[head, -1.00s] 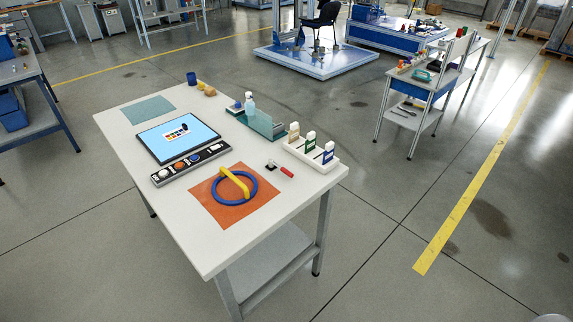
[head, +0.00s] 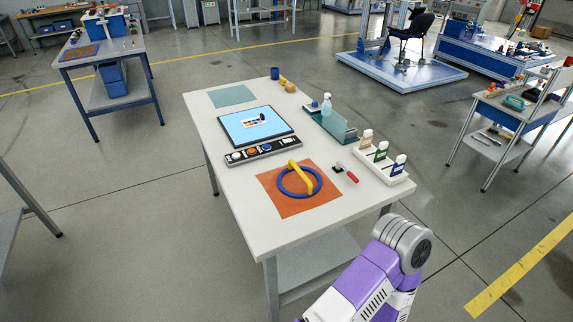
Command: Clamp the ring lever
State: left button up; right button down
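A blue ring (head: 284,189) with a yellow bar (head: 302,175) across it lies on an orange mat (head: 275,208) near the front of the white table. Just right of the mat is a small dark and white piece with a red handle (head: 351,177). I cannot tell if that handle is up or down. Neither gripper is in view. A purple and white link of one of my arms shows at the lower right, beyond the table's front corner and apart from the ring.
The table (head: 234,218) also holds a screen (head: 255,126), a button strip (head: 262,152), a green tray (head: 334,127) with a spray bottle (head: 327,105), and a white rack (head: 393,174) of tagged pieces. A teal mat (head: 232,96) lies at the back.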

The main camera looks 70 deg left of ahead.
aim_at(348, 172)
jog(key=u, duration=2.2)
